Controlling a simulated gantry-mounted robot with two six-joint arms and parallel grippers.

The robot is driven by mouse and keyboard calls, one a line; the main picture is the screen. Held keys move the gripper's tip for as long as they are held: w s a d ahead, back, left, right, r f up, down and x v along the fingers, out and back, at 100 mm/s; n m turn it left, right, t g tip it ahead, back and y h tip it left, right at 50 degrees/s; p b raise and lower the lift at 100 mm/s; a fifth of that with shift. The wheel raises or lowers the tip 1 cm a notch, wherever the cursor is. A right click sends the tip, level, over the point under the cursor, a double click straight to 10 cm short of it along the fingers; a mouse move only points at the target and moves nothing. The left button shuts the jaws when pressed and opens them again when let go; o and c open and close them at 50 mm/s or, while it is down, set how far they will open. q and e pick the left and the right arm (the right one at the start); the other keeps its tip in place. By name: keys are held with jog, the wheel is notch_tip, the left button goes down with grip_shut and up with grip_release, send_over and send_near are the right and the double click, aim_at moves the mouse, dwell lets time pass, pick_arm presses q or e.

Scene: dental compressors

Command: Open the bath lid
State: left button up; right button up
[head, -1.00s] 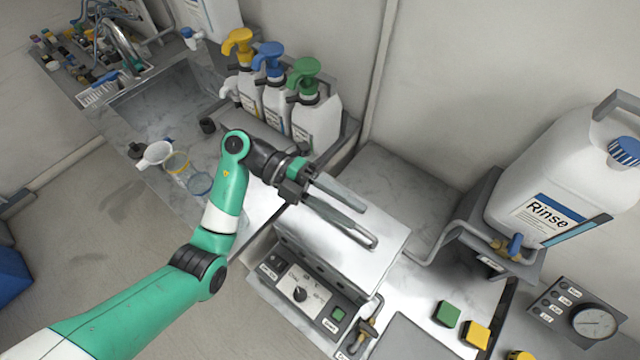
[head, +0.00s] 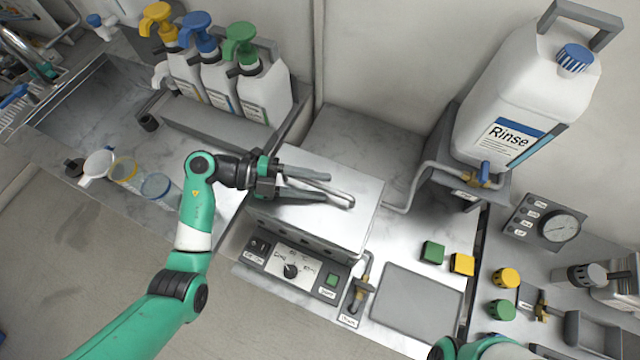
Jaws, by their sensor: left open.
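The bath is a metal box with a front control panel (head: 292,271) in the middle of the head view. Its flat, shiny lid (head: 345,232) lies closed on top. A thin bent bar, which looks like the lid's handle (head: 344,198), shows at the fingers. My left gripper (head: 327,189) is open above the lid, its two grey fingers pointing right at the handle. I cannot tell whether the fingers touch the handle or lie around it. The fingers hide part of the handle. My right gripper is out of view; only part of that arm shows at the bottom right.
Pump bottles (head: 262,92) stand behind the bath on the left. A Rinse jug (head: 520,95) stands at the back right. Cups (head: 160,187) sit by the sink. A drain valve (head: 360,293) is at the bath's right front. A grey plate (head: 417,305) lies clear to the right.

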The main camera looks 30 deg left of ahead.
pick_arm(q)
jog(key=shift+w+d+f, duration=0.15)
jog(key=shift+w+d, duration=0.05)
jog(key=shift+d, duration=0.35)
grip_shut()
dwell(1.0)
